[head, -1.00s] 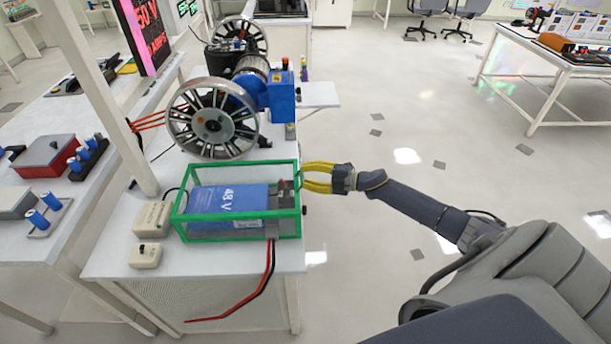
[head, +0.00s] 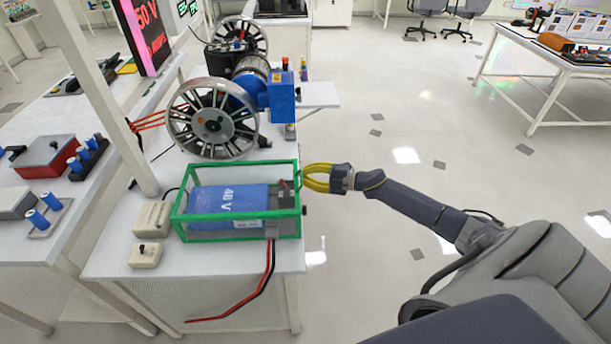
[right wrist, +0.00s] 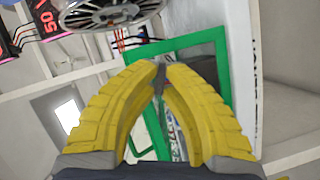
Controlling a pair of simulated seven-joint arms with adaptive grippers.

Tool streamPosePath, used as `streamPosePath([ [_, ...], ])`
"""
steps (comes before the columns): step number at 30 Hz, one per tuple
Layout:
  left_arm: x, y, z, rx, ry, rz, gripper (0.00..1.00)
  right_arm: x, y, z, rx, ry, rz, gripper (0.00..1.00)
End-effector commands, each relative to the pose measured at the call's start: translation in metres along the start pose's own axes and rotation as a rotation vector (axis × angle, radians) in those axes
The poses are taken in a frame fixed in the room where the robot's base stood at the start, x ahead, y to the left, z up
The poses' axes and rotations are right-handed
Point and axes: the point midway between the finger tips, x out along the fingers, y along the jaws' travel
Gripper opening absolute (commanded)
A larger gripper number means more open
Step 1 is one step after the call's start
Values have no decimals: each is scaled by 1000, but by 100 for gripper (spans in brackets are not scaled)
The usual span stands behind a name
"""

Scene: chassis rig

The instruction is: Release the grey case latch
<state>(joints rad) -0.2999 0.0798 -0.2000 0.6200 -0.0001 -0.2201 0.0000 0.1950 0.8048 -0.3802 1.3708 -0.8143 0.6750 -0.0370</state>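The case (head: 240,237) is a clear box with a green frame, standing on the near end of the white bench. A blue 48 V battery (head: 225,199) lies inside it. My right gripper (head: 304,175) is at the case's right side, level with its upper part. In the right wrist view its yellow fingers (right wrist: 160,70) come together at the tips around a small dark grey piece, which looks like the grey latch (right wrist: 158,82). The fingers hide most of the latch. The green frame (right wrist: 222,75) shows just behind them. My left gripper is not in view.
A spoked wheel and motor assembly (head: 212,125) stands behind the case. Two small beige boxes (head: 150,218) sit left of it. A red and black cable (head: 268,280) hangs over the bench's front edge. The floor right of the bench is clear.

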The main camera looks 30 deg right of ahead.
Motion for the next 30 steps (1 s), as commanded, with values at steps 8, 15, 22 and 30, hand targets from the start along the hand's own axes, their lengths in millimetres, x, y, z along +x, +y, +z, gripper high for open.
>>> streamPosePath([
  [8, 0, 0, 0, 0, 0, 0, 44, 1, -2, 0, -48, 0, 22, 0],
  [15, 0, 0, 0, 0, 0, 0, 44, 1, -3, 0, -197, 0, 85, 0],
  [22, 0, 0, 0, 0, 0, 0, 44, 1, -3, 1, -310, 0, 130, 0],
  [30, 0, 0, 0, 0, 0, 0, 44, 1, -4, 0, -344, 0, 143, 0],
])
